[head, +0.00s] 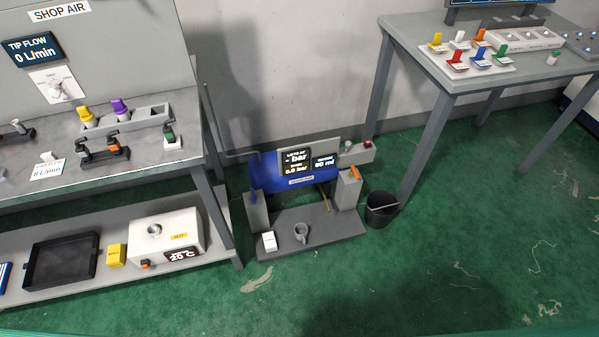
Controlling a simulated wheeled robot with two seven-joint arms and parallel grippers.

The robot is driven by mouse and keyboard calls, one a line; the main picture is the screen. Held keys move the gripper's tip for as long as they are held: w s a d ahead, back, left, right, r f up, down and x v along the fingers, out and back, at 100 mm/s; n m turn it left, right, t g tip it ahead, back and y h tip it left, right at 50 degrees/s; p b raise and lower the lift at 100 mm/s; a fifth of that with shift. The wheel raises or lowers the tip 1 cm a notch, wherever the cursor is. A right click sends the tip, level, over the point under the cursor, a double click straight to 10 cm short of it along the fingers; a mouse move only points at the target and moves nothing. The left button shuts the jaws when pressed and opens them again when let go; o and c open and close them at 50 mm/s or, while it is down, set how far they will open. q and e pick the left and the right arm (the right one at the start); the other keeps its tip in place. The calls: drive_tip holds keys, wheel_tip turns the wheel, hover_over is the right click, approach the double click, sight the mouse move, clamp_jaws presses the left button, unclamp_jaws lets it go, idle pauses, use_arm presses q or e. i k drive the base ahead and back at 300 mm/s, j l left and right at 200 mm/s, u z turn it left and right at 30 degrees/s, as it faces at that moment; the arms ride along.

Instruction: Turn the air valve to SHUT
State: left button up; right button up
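Two things here could be the air valve, and I cannot tell which. One is a small knob (57,91) on a white plate on the grey panel under the SHOP AIR sign (60,11); the lettering around it is too small to read. The other is an orange handle (354,173) at the right end of the blue compressor tank (268,178) on the floor; its setting is also unclear. A display (31,48) on the panel reads TIP FLOW 0 L/min. Neither of my grippers is in view.
A left bench (190,150) holds yellow and purple parts, with a hot plate (155,236) and black tray (62,260) on its lower shelf. A right table (425,55) holds coloured tags. A black bucket (381,211) stands by the compressor. The green floor (440,270) in front is clear.

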sight(54, 92)
drive_tip(key=u, duration=1.35)
